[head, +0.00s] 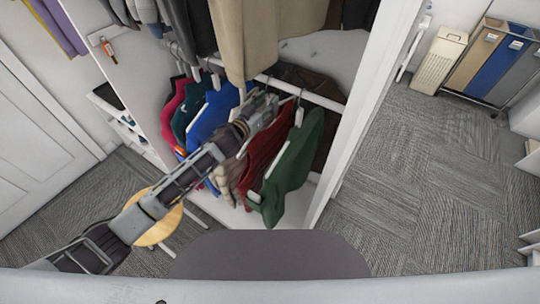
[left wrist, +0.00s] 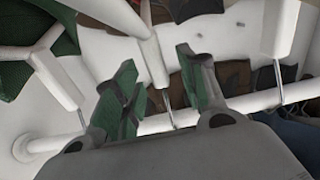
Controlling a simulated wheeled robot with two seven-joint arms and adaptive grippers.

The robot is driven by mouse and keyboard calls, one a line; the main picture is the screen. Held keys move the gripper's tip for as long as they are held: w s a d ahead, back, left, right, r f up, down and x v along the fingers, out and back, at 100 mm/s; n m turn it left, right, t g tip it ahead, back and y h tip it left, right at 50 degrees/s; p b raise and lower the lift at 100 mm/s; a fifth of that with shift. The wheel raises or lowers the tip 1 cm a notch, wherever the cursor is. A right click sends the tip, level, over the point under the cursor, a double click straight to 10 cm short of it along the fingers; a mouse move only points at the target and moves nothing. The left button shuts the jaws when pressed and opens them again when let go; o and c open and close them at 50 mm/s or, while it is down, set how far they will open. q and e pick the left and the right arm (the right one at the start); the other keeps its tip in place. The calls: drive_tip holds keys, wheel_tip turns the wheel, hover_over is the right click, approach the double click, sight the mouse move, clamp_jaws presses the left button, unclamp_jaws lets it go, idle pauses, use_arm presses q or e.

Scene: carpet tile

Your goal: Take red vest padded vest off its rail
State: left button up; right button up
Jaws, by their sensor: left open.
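The red vest (head: 267,146) hangs from the lower white rail (head: 308,92), between a tan garment and a green garment. My left gripper (head: 270,101) is at the rail, just above the red vest, and partly hides its top and hanger. In the left wrist view my left gripper (left wrist: 163,90) is open, its green-padded fingers apart. A white hanger neck (left wrist: 150,55) with a thin metal hook shows between the fingers, in line with the gap. I cannot tell whether either finger touches it. The rail (left wrist: 150,124) crosses just beyond. My right gripper is out of view.
A green garment (head: 294,165) hangs close on the right of the red vest, a tan one (head: 229,176) and a blue one (head: 214,113) on the left. Beige trousers (head: 243,40) hang above. The closet's white side panel (head: 368,92) stands at right.

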use_arm(q)
drive_tip(key=shift+x, duration=0.95)
drive_tip(key=shift+d, duration=0.1)
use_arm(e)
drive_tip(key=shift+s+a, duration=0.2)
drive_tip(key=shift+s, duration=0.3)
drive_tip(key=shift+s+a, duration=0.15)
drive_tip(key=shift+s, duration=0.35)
